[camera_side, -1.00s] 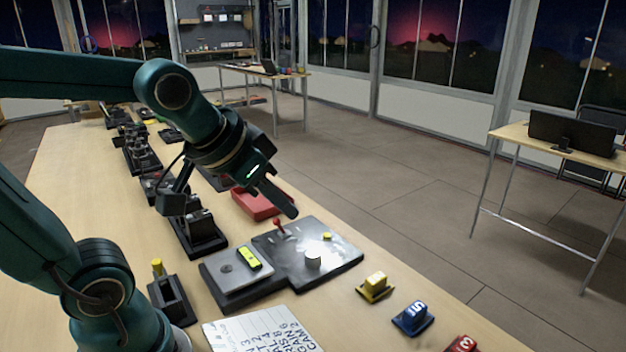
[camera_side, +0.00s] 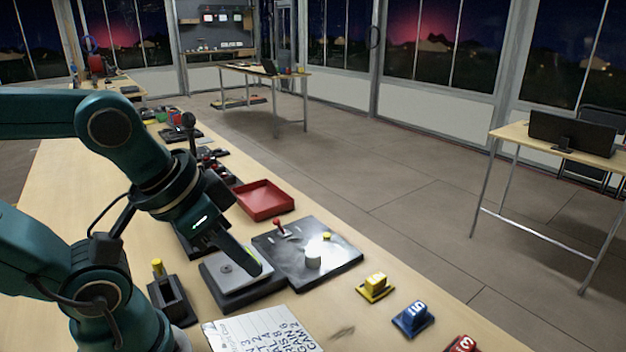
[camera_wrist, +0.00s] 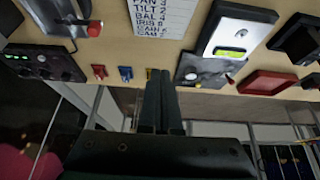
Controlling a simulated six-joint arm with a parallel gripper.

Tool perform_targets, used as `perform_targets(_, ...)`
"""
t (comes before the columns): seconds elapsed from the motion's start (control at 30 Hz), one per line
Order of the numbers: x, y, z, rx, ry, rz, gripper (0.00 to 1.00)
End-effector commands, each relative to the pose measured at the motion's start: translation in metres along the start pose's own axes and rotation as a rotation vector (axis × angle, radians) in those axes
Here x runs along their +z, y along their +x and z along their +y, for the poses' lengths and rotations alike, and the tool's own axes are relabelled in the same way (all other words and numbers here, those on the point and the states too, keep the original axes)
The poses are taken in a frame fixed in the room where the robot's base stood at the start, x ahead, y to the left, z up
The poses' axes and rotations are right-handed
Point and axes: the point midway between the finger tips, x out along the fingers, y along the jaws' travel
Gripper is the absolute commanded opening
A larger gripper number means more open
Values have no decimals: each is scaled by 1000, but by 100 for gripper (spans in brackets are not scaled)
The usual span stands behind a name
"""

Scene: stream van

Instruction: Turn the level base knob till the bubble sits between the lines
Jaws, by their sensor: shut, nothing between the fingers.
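The level base is a light grey plate on a dark block (camera_side: 222,287) with a small round disc (camera_side: 226,268). Its yellow-green vial (camera_wrist: 229,53) shows in the wrist view. In the side view my fingers mostly hide the vial. The bubble and lines are too small to read. The adjoining dark panel (camera_side: 335,270) carries a pale round knob (camera_side: 313,257), which also shows in the wrist view (camera_wrist: 190,76). My gripper (camera_side: 257,270) is shut and empty, its fingertips over the grey plate's right side in the side view. I cannot tell whether they touch it.
The panel also has a red lever (camera_side: 280,229) and a yellow button (camera_side: 326,236). A red tray (camera_side: 263,200) lies behind it. Yellow (camera_side: 375,287) and blue (camera_side: 412,318) blocks stand to the right. A lettered white card (camera_side: 265,335) and a black holder (camera_side: 170,298) lie in front.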

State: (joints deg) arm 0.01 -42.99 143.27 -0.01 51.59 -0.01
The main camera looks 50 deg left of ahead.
Motion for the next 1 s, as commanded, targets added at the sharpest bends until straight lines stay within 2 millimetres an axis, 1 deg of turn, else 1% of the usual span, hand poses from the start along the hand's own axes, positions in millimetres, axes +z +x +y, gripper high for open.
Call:
perform_targets(0.03,0,0,0,0,0,0,12)
perform_targets(0.07,0,0,0,0,0,-2,23)
perform_targets(0.1,0,-1,0,1,-1,-5,38)
perform_targets(0.17,-5,-5,0,2,-2,9,61)
perform_targets(0.2,-10,-8,1,3,-3,18,70)
perform_targets(0.27,-21,-12,1,4,-9,20,70)
perform_targets(0.4,-52,-15,-4,-3,-42,-12,70)
perform_targets(0.57,-87,-4,-15,-14,-96,-76,70)
perform_targets(0.67,-107,10,-25,-22,-133,-124,70)
perform_targets(0.8,-128,36,-42,-31,-186,-195,70)
perform_targets(0.87,-135,50,-50,-34,-210,-228,70)
perform_targets(1.0,-143,86,-70,-39,-269,-306,70)
